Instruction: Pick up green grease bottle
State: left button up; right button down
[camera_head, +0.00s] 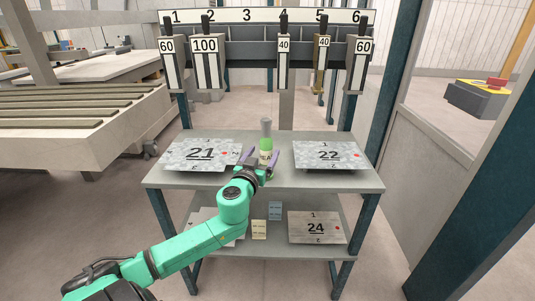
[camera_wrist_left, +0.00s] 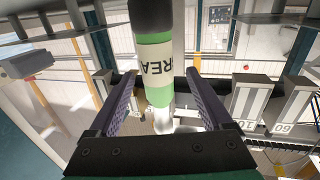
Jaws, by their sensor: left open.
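The green grease bottle (camera_head: 266,144) stands upright on the top shelf of the grey rack, between the plates marked 21 and 22. It has a green body, a pale label and a grey upper part. My left gripper (camera_head: 260,157) is at the near side of the bottle, with its purple fingers spread. In the left wrist view the bottle (camera_wrist_left: 156,68) shows between the two open fingers (camera_wrist_left: 146,82), with a visible gap on each side. The label reads "REA" in part. My right gripper is in neither view.
Plate 21 (camera_head: 201,155) lies left of the bottle and plate 22 (camera_head: 329,155) right, both close by on the shelf (camera_head: 285,180). Plate 24 (camera_head: 316,228) and small boxes (camera_head: 259,229) are on the lower shelf. A numbered tool rail (camera_head: 264,50) is behind.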

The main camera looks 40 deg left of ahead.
aim_at(269, 144)
pick_arm(q)
jog(key=x, duration=0.3)
jog(key=p+x, duration=0.1)
jog(key=x, duration=0.1)
jog(key=shift+w+r, duration=0.2)
jog(key=shift+w, duration=0.2)
jog(key=shift+s, duration=0.1)
grip_shut()
